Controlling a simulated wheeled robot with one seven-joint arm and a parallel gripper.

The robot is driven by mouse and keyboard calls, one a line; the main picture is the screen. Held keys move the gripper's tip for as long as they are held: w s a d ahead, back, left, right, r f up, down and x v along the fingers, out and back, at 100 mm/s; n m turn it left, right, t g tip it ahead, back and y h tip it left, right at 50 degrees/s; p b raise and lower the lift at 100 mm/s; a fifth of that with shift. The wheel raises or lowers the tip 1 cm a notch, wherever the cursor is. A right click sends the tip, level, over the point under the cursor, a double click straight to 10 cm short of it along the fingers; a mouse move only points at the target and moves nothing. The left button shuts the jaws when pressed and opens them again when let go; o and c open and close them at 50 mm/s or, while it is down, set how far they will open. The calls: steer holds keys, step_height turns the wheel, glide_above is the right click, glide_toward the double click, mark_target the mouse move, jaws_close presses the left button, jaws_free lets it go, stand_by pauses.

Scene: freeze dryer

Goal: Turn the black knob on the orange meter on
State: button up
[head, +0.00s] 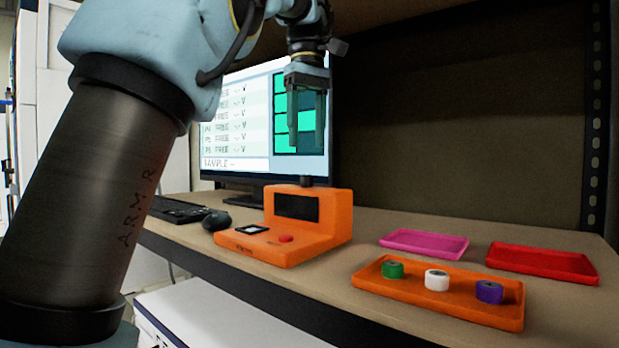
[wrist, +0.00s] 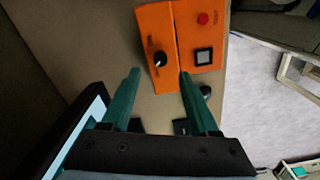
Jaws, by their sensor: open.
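The orange meter (head: 325,215) stands on the bench in front of the monitor. It has a dark display, a red button (head: 285,239) and a small square pad on its lower front part. Its black knob (head: 306,181) sits on top; in the wrist view the knob (wrist: 160,58) has a white pointer mark. My gripper (head: 307,150) hangs above the meter, apart from it, with its fingers pointing down. In the wrist view my gripper (wrist: 160,72) is open and empty, and the knob shows between its two green fingertips.
A monitor (head: 235,120), keyboard (head: 178,209) and mouse (head: 216,221) are behind and left. An orange tray (head: 440,300) with green, white and purple round pieces is at the right front. Pink (head: 425,243) and red (head: 540,262) trays lie behind it.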

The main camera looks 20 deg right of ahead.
mark_target(306, 181)
step_height(306, 181, down, 7)
steer(key=shift+a+r+b, duration=0.1)
steer(key=shift+r+b, duration=0.05)
steer(key=shift+b, duration=0.65)
jaws_close()
